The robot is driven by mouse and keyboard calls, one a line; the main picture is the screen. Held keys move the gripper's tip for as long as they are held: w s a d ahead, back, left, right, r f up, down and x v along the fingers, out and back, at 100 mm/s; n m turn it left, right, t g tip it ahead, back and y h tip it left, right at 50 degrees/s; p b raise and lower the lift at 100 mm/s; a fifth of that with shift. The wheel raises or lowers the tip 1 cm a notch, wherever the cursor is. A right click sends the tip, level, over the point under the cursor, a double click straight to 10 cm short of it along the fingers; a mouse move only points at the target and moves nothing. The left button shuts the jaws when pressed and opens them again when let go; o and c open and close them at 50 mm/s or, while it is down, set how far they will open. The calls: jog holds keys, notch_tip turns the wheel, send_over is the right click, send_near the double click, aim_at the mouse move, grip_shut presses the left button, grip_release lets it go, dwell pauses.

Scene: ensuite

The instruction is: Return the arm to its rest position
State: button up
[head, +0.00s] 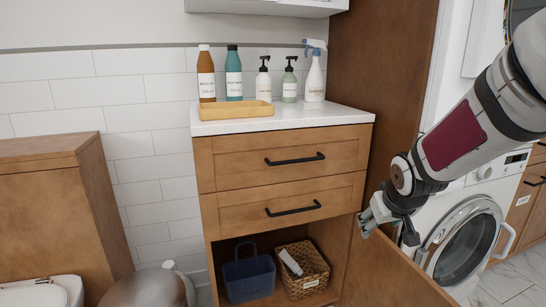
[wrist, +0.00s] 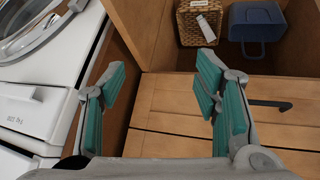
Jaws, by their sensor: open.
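My arm reaches in from the right in the head view. My gripper (head: 383,222) hangs at the right front corner of the wooden cabinet (head: 279,149), near the opened lower door (head: 388,275). In the wrist view my gripper (wrist: 158,92) shows its teal-padded fingers spread wide apart with nothing between them. The drawer fronts and the open lower compartment lie beyond the fingers. I cannot tell whether a finger touches the door.
A wicker basket (head: 303,271) with a white tube (head: 290,262) and a blue bin (head: 249,278) stand in the lower compartment. Bottles and a wooden tray (head: 236,110) stand on the countertop. A washing machine (head: 465,235) is at right, a wooden unit (head: 55,210) at left.

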jog(key=s+a+r+m+g, duration=0.1)
jog(key=s+a+r+g, duration=0.1)
jog(key=s, duration=1.1)
jog(key=s+a+r+g+y+p, duration=0.1)
jog(key=s+a+r+g, duration=0.15)
jog(key=s, duration=1.15)
jog(key=s+a+r+m+g, duration=0.1)
jog(key=s+a+r+g, duration=0.1)
jog(key=s, duration=1.1)
notch_tip(320, 180, up, 39)
jog(key=t+p, duration=0.3)
jog(key=p, duration=3.4)
jog(key=shift+w+d+n+t, duration=0.15)
jog(key=shift+d+n+t, duration=0.15)
jog(key=shift+t, duration=0.05)
jog(key=shift+c, duration=0.3)
